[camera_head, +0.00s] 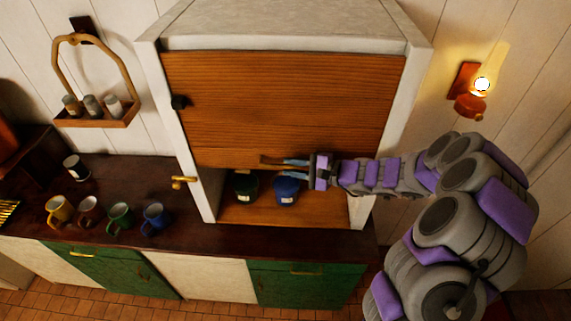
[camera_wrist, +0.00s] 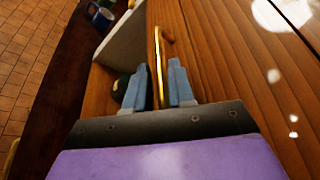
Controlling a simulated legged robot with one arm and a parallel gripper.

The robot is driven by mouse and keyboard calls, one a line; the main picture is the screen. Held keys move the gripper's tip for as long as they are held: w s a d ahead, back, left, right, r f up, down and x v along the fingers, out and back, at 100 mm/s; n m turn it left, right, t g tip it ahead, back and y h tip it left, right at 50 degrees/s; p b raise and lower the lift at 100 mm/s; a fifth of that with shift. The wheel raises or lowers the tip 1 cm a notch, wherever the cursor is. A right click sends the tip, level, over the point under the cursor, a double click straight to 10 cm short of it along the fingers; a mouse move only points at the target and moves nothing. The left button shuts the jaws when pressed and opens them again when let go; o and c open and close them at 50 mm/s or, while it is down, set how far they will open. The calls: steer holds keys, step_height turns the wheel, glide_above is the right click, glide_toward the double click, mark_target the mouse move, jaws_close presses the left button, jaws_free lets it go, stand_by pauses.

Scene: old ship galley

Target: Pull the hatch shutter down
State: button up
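The hatch shutter (camera_head: 285,105) is a slatted brown wooden panel in a pale cabinet frame. It covers the upper part of the opening, leaving a low gap beneath. In the wrist view the shutter (camera_wrist: 230,70) fills the right side. A thin brass handle (camera_wrist: 158,55) runs along its lower part. My gripper (camera_head: 284,162) is at the shutter's lower edge, reaching in from the right. In the wrist view my gripper's blue fingers (camera_wrist: 158,85) are apart, with the brass handle lying between them. A gap shows beside the handle; contact is not clear.
A green jar (camera_head: 245,187) and a blue jar (camera_head: 286,190) stand inside the cabinet below the shutter. Several mugs, including a blue one (camera_head: 155,219), stand on the dark counter (camera_head: 185,238) at left. A lit lamp (camera_head: 470,105) hangs on the right wall.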

steer(key=shift+x, duration=1.3)
steer(key=shift+c, duration=0.2)
jaws_close()
